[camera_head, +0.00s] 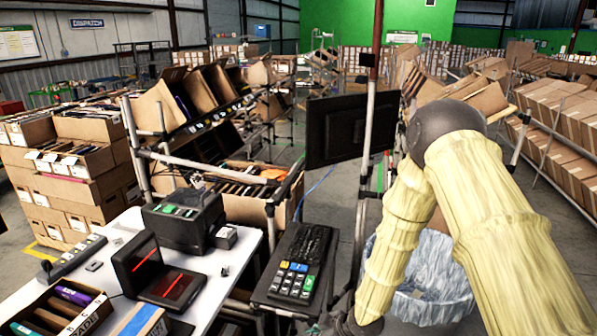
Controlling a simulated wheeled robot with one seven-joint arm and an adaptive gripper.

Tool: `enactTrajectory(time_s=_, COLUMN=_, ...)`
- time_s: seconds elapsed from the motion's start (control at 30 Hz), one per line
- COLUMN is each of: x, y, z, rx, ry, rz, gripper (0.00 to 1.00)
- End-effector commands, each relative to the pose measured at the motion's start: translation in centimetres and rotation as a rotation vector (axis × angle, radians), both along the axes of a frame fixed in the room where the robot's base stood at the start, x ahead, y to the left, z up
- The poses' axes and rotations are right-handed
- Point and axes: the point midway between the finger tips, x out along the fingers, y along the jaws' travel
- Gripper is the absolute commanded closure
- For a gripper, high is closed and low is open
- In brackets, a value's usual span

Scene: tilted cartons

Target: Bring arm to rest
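My arm (477,205) shows on the right in a pale yellow sleeve. It rises to a dark round elbow joint and bends back down. The lower link ends at the bottom edge, where a dark part of my gripper (338,326) shows next to the keypad stand. The fingers are mostly cut off by the frame, so I cannot see whether they are open or shut, or whether they hold anything.
A keyboard and keypad (297,264) stand left of my forearm, below a black monitor (337,131). A bin with a clear liner (436,285) stands behind the arm. A white table (122,226) with scanner and printer is at left. Tilted cartons (205,92) stand behind.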

Motion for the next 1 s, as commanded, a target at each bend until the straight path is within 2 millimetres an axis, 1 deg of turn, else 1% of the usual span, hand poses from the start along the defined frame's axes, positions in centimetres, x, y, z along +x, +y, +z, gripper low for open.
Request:
enactTrajectory(time_s=0.03, x=-2.2, y=-0.9, z=-2.0, rx=0.004, ry=0.059, rz=-0.064, gripper=1.00)
enactTrajectory(time_s=0.1, x=-5.3, y=-2.4, z=-4.2, rx=0.011, ry=0.140, rz=-0.171, gripper=1.00)
enactTrajectory(time_s=0.17, x=-8.1, y=-3.7, z=-6.0, rx=0.008, ry=0.209, rz=-0.265, gripper=1.00)
enactTrajectory(time_s=0.2, x=-9.9, y=-4.6, z=-7.0, rx=0.005, ry=0.250, rz=-0.326, gripper=1.00)
enactTrajectory(time_s=0.27, x=-12.8, y=-5.9, z=-8.5, rx=-0.002, ry=0.314, rz=-0.421, gripper=1.00)
enactTrajectory(time_s=0.3, x=-14.6, y=-6.9, z=-9.4, rx=-0.010, ry=0.353, rz=-0.486, gripper=1.00)
enactTrajectory(time_s=0.37, x=-17.6, y=-8.4, z=-10.6, rx=-0.025, ry=0.412, rz=-0.581, gripper=1.00)
enactTrajectory(time_s=0.4, x=-19.6, y=-9.3, z=-11.3, rx=-0.038, ry=0.447, rz=-0.644, gripper=1.00)
enactTrajectory(time_s=0.47, x=-22.6, y=-10.8, z=-12.2, rx=-0.060, ry=0.498, rz=-0.740, gripper=1.00)
enactTrajectory(time_s=0.5, x=-24.6, y=-11.8, z=-12.7, rx=-0.079, ry=0.531, rz=-0.803, gripper=1.00)
enactTrajectory(time_s=0.57, x=-27.5, y=-13.2, z=-13.2, rx=-0.107, ry=0.572, rz=-0.894, gripper=1.00)
enactTrajectory(time_s=0.6, x=-29.3, y=-14.0, z=-13.4, rx=-0.125, ry=0.596, rz=-0.948, gripper=1.00)
enactTrajectory(time_s=0.7, x=-33.1, y=-15.9, z=-13.6, rx=-0.172, ry=0.640, rz=-1.067, gripper=1.00)
enactTrajectory(time_s=0.8, x=-35.6, y=-17.2, z=-13.5, rx=-0.205, ry=0.666, rz=-1.149, gripper=1.00)
enactTrajectory(time_s=0.83, x=-36.2, y=-17.4, z=-13.4, rx=-0.213, ry=0.670, rz=-1.165, gripper=1.00)
enactTrajectory(time_s=0.9, x=-37.0, y=-17.9, z=-13.4, rx=-0.225, ry=0.677, rz=-1.192, gripper=1.00)
enactTrajectory(time_s=1.0, x=-37.4, y=-18.1, z=-13.3, rx=-0.231, ry=0.681, rz=-1.206, gripper=1.00)
